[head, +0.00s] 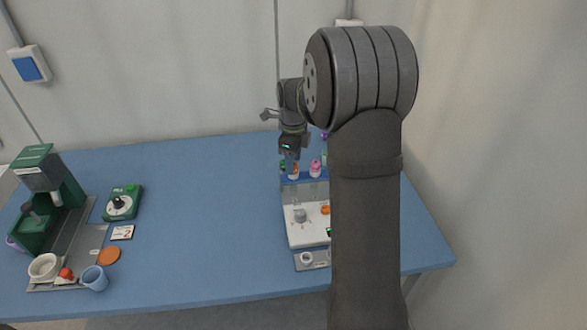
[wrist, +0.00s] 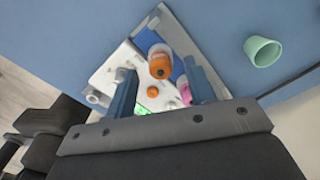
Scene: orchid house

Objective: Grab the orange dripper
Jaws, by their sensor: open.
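The orange dripper (head: 294,172) stands in the row of small bottles at the back of the white device, below my gripper (head: 289,158). In the wrist view the dripper (wrist: 160,62) shows an orange top on a pale body, between the lines of my two fingers and beyond their tips. My gripper (wrist: 162,78) is open, with nothing between the fingers that I can see gripped. A pink dripper (head: 315,168) stands just right of the orange one; in the wrist view it (wrist: 185,93) is partly hidden by the right finger.
The white device (head: 301,234) has a round orange part (wrist: 153,91) on top. A pale green cup (wrist: 263,51) stands apart on the blue table (head: 210,210). The table's middle is clear.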

